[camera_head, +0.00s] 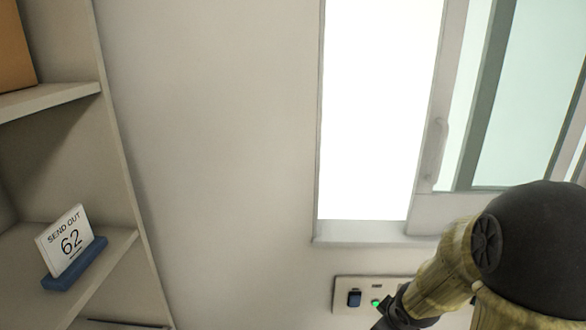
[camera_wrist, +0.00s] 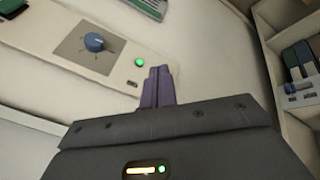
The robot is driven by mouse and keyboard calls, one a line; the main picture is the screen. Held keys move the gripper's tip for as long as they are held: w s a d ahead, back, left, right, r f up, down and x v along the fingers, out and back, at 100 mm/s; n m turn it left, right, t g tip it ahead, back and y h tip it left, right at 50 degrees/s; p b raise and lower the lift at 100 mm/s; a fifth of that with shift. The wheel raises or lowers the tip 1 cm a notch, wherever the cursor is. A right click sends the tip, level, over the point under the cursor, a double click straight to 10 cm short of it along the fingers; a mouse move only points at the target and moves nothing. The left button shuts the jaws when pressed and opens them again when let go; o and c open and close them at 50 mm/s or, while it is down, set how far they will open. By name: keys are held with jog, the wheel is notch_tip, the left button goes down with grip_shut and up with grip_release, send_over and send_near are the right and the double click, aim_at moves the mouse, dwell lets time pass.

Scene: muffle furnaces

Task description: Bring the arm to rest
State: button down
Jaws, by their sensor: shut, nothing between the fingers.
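My gripper (camera_wrist: 160,72) shows in the wrist view with its two dark fingers together and nothing between them. Its fingertips appear close to a pale control panel (camera_wrist: 70,48) that has a blue knob and a lit green lamp (camera_wrist: 139,62). I cannot tell whether the fingers touch the panel. In the head view my arm comes in from the lower right, bent at a black joint. The fingers are hidden there below the picture's edge.
In the head view a wall plate (camera_head: 343,302) carries a blue switch (camera_head: 354,298) and a green light (camera_head: 376,302). A bright window (camera_head: 380,110) is above it. Shelves (camera_head: 110,245) at left hold a "SEND OUT 62" sign (camera_head: 66,243). Bare wall lies between.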

jog(key=s+a+r+m+g, duration=0.2)
jog(key=s+a+m, duration=0.4)
jog(key=s, duration=0.3)
jog(key=shift+s+a+r+m+g+y, duration=0.15)
jog(key=shift+a+m+g+y, duration=0.2)
jog(key=shift+m, duration=0.55)
jog(key=shift+d, duration=0.2)
